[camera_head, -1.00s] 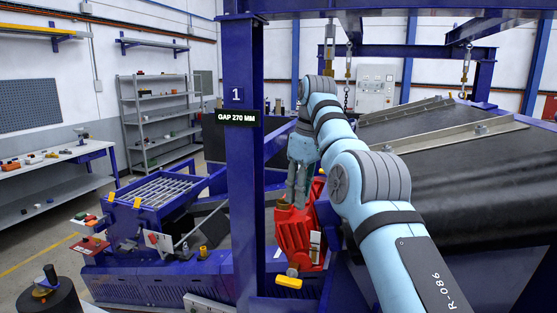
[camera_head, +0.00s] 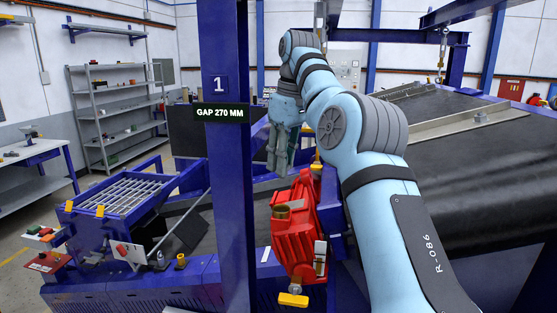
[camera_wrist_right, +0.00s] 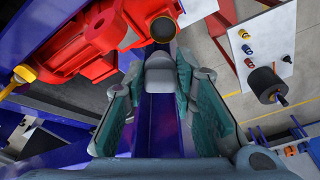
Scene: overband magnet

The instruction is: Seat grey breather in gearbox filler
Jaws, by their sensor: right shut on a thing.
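The red gearbox (camera_head: 292,240) stands just right of the blue post in the head view. Its brass-coloured filler (camera_head: 282,211) faces up, with nothing seated in it. My right gripper (camera_head: 278,165) hangs above and a little behind the filler, fingers pointing down. In the wrist view the right gripper (camera_wrist_right: 160,100) has a grey piece (camera_wrist_right: 160,72) between its teal pads, probably the grey breather; its lower part is hidden. The dark round filler mouth (camera_wrist_right: 163,28) lies just beyond the grey piece, apart from it in the picture. My left gripper is not in view.
The blue post (camera_head: 232,190) with the gap sign (camera_head: 222,113) stands close to the left of the gearbox. A black belt (camera_head: 460,180) lies right of my arm. A yellow part (camera_head: 293,299) sits below the gearbox. A grated hopper (camera_head: 122,192) stands at left.

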